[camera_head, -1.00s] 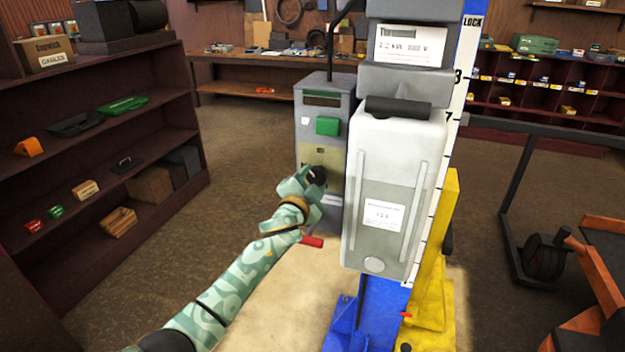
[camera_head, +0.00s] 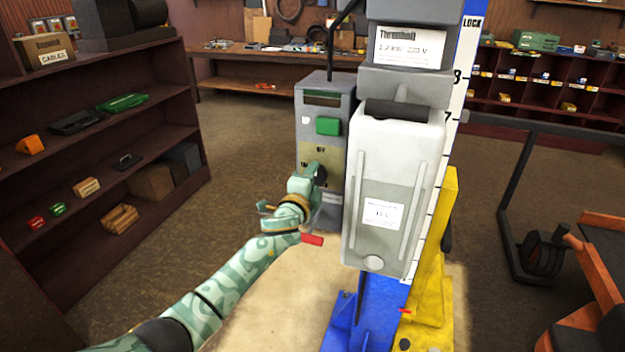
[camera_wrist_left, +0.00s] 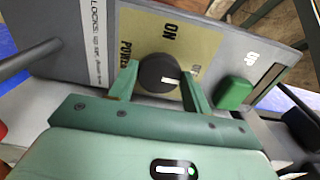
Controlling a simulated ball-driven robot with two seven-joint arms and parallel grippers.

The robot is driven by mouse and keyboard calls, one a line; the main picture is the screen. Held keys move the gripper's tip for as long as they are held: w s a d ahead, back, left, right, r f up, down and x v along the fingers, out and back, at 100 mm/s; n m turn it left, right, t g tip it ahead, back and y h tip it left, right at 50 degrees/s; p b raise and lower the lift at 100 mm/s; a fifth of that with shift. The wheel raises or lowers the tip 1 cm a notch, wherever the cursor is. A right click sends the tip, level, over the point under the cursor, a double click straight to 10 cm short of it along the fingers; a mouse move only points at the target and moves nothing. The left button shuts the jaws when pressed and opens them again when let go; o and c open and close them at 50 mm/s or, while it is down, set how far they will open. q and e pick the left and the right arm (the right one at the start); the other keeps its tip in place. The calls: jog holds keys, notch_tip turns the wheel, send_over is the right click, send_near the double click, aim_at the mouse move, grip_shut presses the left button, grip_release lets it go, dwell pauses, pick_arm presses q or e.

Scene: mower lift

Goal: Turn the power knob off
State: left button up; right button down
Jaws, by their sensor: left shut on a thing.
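The black round power knob (camera_wrist_left: 158,73) sits on a tan plate (camera_wrist_left: 140,27) on the grey control box. The plate reads POWER and ON, and another label is partly hidden behind a finger. A short white mark on the knob points toward the right of the wrist view. My left gripper (camera_wrist_left: 158,70) is shut on the knob, one green finger on each side. In the head view my left gripper (camera_head: 314,178) reaches the front of the control box (camera_head: 323,105) and mostly hides the knob. My right gripper is not in view.
A green button (camera_wrist_left: 233,92) marked UP is close to the right finger; it also shows in the head view (camera_head: 328,126). A white-grey tank unit (camera_head: 385,220) stands right of the box. A red handle (camera_head: 312,240) is below my wrist. Shelves (camera_head: 120,140) stand left.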

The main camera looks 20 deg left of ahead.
pick_arm(q)
jog(key=shift+f, duration=0.1)
dwell(0.3)
jog(key=o, duration=1)
jog(key=shift+c, duration=0.2)
jog(key=s+p, duration=0.2)
jog(key=s, duration=1.4)
jog(key=shift+s+a, duration=0.2)
jog(key=shift+a, duration=0.05)
